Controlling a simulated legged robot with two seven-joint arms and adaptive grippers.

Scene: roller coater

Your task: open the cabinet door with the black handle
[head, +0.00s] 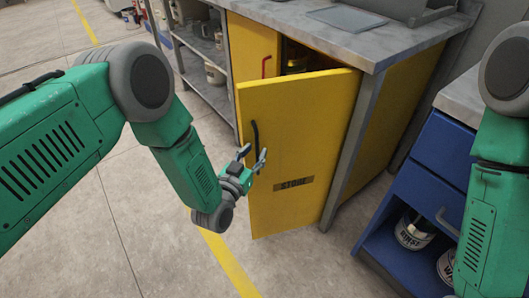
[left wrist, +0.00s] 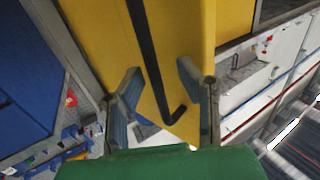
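The yellow cabinet door (head: 295,140) with the black handle (head: 255,137) stands partly open, swung out from the cabinet with its hinge side at the right. A "STORE" label (head: 293,184) is on its face. My left gripper (head: 253,154) is at the lower part of the handle with its fingers spread. In the left wrist view the black handle (left wrist: 150,55) runs between the two parted fingers (left wrist: 160,75), with no clear grip on it. Contact cannot be told. My right gripper is out of view; only part of the right arm shows at the right edge.
A second yellow door (head: 253,48) with a red handle (head: 265,66) is beside the opening, where a dark and yellow item (head: 296,60) shows. A blue cabinet (head: 430,175) with cans (head: 414,233) stands at right. Grey shelves (head: 205,75) are at left. Floor before the door is clear.

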